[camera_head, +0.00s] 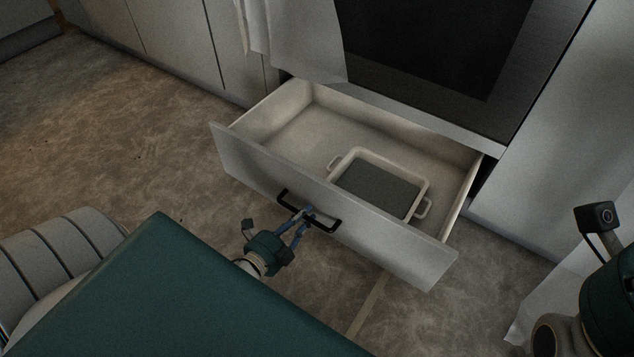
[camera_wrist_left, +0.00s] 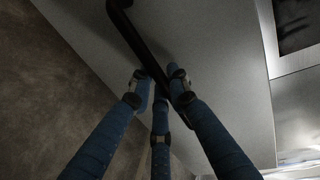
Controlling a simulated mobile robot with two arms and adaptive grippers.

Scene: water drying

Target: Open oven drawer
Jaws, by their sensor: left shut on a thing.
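The oven drawer (camera_head: 300,200) below the oven stands pulled out, its inside open to view. A black bar handle (camera_head: 325,225) is on its front panel; the handle also shows in the left wrist view (camera_wrist_left: 137,40). My left gripper (camera_head: 306,214) is at the middle of the handle, its blue fingers shut on the bar. In the left wrist view the fingers (camera_wrist_left: 160,90) close around the lower part of the handle, close to the pale panel. My right gripper is not in view; only part of my right arm shows at the right edge.
A white baking dish (camera_head: 350,160) with side handles and a dark inside lies in the drawer. The oven (camera_head: 430,40) with dark glass is above. A white cloth (camera_head: 300,40) hangs at the oven's left. The brown floor (camera_head: 130,140) left of the drawer is clear.

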